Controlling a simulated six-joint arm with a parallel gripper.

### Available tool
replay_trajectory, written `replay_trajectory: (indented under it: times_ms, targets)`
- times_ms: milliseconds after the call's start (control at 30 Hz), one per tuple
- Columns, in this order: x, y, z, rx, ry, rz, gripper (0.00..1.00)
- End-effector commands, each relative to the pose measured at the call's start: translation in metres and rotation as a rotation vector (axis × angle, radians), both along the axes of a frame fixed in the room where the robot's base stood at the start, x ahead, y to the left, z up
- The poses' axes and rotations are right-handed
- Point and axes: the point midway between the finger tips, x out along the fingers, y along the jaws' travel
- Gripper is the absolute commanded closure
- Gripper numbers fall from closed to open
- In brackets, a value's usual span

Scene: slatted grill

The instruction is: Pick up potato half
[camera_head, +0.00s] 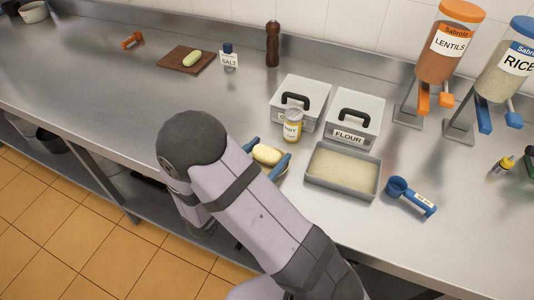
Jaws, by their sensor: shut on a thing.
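A pale yellow potato half (267,155) is between the blue fingers of my gripper (268,157), near the front of the steel counter. My gripper is shut on it, one finger to its left and one to its right. A tan edge shows just below the potato half; my arm hides most of that area, and I cannot tell whether the potato half touches what is under it. Another pale yellow-green piece (192,58) lies on a brown cutting board (175,62) at the back left.
A grey tray of pale grains (345,192) stands right of my gripper, with a yellow-labelled jar (292,127) and white lidded bins (355,112) behind. The left counter is mostly clear.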

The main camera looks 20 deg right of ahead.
Motion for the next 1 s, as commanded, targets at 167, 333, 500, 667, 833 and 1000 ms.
replay_trajectory:
  times_ms: [167, 333, 500, 667, 833, 1000]
  targets:
    - [0.0, 0.0, 0.005, 0.0, -0.001, 0.0, 0.53]
    - [0.0, 0.0, 0.016, 0.001, -0.003, 0.0, 0.53]
    - [0.0, 0.0, 0.032, 0.001, -0.004, 0.0, 0.53]
    - [0.0, 0.0, 0.049, 0.001, -0.004, 0.0, 0.53]
    - [0.0, 0.0, 0.069, 0.001, -0.004, 0.0, 0.53]
    - [0.0, 0.0, 0.086, 0.001, -0.003, 0.0, 0.53]
